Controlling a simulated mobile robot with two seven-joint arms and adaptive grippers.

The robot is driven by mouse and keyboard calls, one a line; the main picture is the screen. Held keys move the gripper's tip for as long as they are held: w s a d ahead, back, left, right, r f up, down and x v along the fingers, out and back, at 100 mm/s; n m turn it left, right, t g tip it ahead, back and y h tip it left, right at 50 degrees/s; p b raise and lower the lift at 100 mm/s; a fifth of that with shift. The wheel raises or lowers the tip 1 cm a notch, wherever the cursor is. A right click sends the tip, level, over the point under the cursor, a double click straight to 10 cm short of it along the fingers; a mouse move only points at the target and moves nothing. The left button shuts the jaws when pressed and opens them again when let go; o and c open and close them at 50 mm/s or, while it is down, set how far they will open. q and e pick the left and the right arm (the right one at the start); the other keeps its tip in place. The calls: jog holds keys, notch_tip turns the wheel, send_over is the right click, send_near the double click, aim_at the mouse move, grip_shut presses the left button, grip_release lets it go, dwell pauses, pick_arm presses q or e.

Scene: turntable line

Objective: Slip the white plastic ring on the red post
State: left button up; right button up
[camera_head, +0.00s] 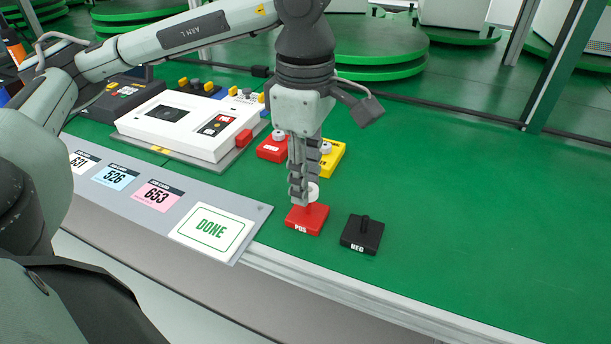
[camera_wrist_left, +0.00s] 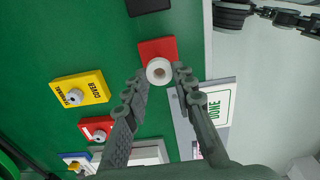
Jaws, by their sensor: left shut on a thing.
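The white ring (camera_wrist_left: 159,71) sits between the fingertips of my left gripper (camera_wrist_left: 160,78), which is shut on it. In the head view the ring (camera_head: 314,190) shows partly behind the fingers of my left gripper (camera_head: 302,196), just above the red base marked POS (camera_head: 307,220). The red base also shows beyond the ring in the wrist view (camera_wrist_left: 156,47). The red post itself is hidden by the ring and fingers. I cannot tell whether the ring is around it. Dark jointed links at the wrist view's upper right look like my right gripper (camera_wrist_left: 262,14); their opening is unclear.
A black base marked NEG (camera_head: 362,235), with an upright post, stands right of the red base. Red (camera_head: 272,149) and yellow (camera_head: 331,158) blocks with white round parts stand behind. A white device (camera_head: 180,127) and a DONE card (camera_head: 211,230) lie left. The green table is clear to the right.

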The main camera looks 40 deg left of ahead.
pick_arm(q)
jog(key=shift+f+b, duration=0.1)
jog(key=shift+b, duration=0.5)
dwell(1.1)
jog(key=shift+f+b, duration=1.6)
jog(key=shift+b, duration=0.25)
dwell(0.9)
jog(key=o, duration=0.8)
jog(key=o, duration=0.4)
jog(key=shift+r, duration=0.1)
jog(key=shift+r+p, duration=2.45)
jog(key=shift+r, duration=1.2)
